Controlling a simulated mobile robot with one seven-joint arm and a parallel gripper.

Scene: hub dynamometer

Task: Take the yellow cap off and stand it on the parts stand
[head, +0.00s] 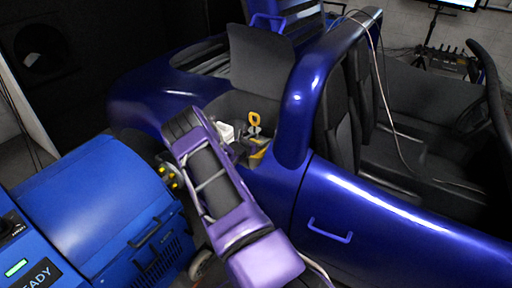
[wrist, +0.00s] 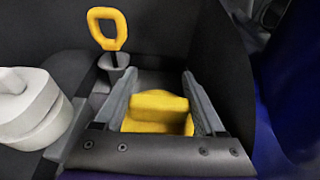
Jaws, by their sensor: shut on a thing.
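The yellow cap (wrist: 158,112) is a blocky yellow piece inside the dark open bay at the rear of the blue car. It also shows small in the head view (head: 259,154). My gripper (wrist: 158,92) reaches into the bay, with one grey finger on each side of the cap, and is shut on it. What lies under the cap is hidden. I cannot make out the parts stand in either view.
A yellow loop handle (wrist: 108,28) stands upright just beyond my gripper, in a grey socket. A white round-topped container (wrist: 35,108) is close on the left. The raised dark lid (head: 262,60) and blue car body (head: 302,100) border the bay. A blue machine (head: 95,195) stands left.

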